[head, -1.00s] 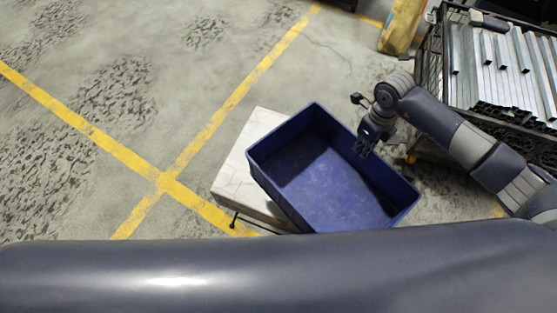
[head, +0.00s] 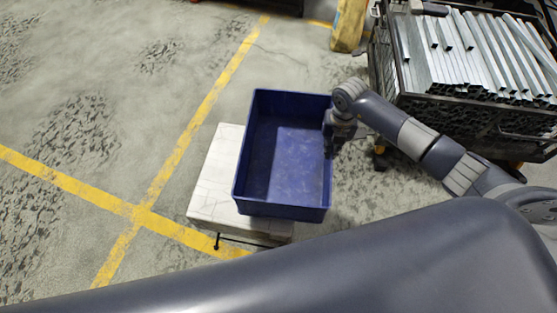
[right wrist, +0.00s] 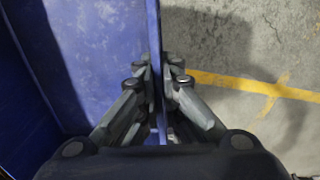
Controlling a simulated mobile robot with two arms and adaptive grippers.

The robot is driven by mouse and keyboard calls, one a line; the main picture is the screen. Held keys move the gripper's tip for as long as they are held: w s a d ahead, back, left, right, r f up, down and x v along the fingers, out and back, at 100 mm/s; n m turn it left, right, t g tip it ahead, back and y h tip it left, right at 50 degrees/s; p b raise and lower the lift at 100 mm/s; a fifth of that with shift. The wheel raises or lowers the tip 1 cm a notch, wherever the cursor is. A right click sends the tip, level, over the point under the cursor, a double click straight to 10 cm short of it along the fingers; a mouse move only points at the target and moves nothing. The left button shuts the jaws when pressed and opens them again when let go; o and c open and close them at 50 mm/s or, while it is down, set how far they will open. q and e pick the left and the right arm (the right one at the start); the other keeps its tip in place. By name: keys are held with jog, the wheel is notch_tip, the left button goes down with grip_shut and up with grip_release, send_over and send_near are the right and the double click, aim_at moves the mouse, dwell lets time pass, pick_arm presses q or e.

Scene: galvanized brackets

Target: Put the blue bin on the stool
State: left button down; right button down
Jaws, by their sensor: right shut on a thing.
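The blue bin (head: 285,211) is empty and upright in the head view, over the white marbled top of the stool (head: 208,190). It covers the right part of the stool top and reaches past it on the right. I cannot tell whether its base touches the top. My right gripper (head: 329,150) is shut on the bin's right wall. In the right wrist view the fingers (right wrist: 160,85) pinch the blue wall (right wrist: 153,40) from both sides, with the bin's inside to the left. My left gripper is not in view.
A black mesh cart (head: 450,115) loaded with galvanized metal profiles stands at the right. A yellow object (head: 348,25) stands at the top. Yellow lines (head: 140,214) cross the concrete floor (head: 100,60), which is clear at the left.

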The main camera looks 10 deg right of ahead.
jog(key=b, duration=0.3)
send_over(287, 169)
jog(key=f, duration=0.1)
jog(key=shift+w+f+b, duration=0.1)
jog(key=shift+f+b, duration=0.35)
jog(key=shift+f, duration=0.05)
jog(key=shift+f+b, duration=1.05)
jog(key=shift+f, duration=0.2)
jog(key=shift+d+f, duration=0.1)
jog(key=shift+f, duration=0.05)
jog(key=c, duration=1.8)
grip_release()
